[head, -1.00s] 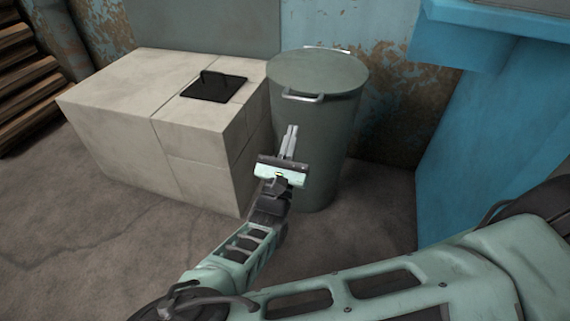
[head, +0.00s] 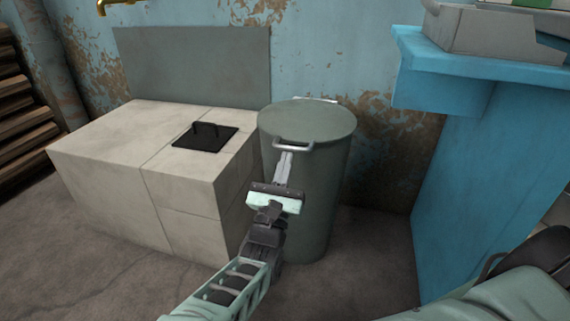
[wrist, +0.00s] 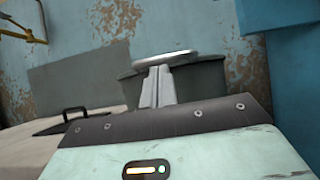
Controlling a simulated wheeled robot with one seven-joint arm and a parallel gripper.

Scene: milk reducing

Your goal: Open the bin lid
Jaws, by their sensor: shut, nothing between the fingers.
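The grey-green bin (head: 318,205) stands between the pale block counter and the blue structure. Its round lid (head: 308,119) lies flat and closed on top. A metal handle (head: 293,145) juts from the lid's front edge, and another shows at the back. My gripper (head: 286,154) is shut and empty, its fingertips just below or at the front handle. In the wrist view the handle (wrist: 166,58) lies across the fingertips; I cannot tell whether they touch it. The wrist view also shows the dark bin rim (wrist: 212,78) behind the fingers.
The pale block counter (head: 95,155) stands left of the bin, with a black plate (head: 205,137) with a handle on top. The blue structure (head: 480,170) rises at the right. A rusty blue wall is close behind. The floor in front is open.

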